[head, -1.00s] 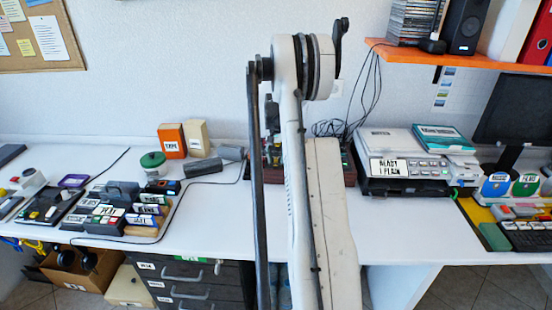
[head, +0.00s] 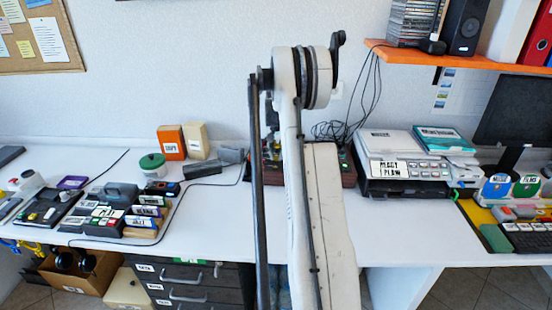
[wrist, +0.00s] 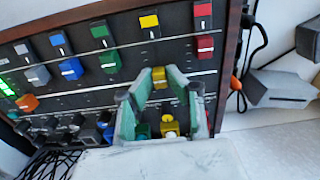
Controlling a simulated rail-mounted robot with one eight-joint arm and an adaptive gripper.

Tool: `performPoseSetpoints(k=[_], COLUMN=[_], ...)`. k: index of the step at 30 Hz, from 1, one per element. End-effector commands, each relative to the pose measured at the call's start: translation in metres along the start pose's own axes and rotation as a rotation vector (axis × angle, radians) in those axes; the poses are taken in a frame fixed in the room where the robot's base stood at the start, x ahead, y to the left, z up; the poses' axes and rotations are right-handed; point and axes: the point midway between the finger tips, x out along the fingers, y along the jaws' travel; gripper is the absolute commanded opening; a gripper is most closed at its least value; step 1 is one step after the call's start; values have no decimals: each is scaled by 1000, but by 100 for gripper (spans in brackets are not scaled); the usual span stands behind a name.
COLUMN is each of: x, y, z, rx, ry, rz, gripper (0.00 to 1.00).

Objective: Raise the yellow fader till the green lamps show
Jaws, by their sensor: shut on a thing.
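In the wrist view the yellow fader cap (wrist: 159,77) sits between the green fingertips of my gripper (wrist: 163,84), which is shut on it. Its slot and lower part are hidden by the fingers. The fader belongs to a dark mixing panel (wrist: 132,58) with wooden edges. A lit green lamp block (wrist: 5,88) shows at the panel's left edge, cut off by the frame. I cannot tell which channel it belongs to. In the head view my arm hides the gripper and most of the panel; a wooden end (head: 348,167) shows.
Close by are a green cap (wrist: 110,62), a blue cap (wrist: 71,68) and a red cap (wrist: 205,44). A yellow knob (wrist: 168,127) lies between the fingers, below the fader. Black cables (wrist: 50,163) lie at lower left.

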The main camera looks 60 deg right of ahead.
Motion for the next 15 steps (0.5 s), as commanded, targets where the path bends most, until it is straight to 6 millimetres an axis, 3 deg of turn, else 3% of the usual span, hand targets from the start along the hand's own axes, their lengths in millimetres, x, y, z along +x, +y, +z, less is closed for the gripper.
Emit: performPoseSetpoints(k=[2,3,7,15], x=[0,0,0,-1], y=[0,0,0,0], z=[0,0,0,0], rx=[0,0,0,0], ry=[0,0,0,0], rz=[0,0,0,0], gripper=[0,14,32,32])
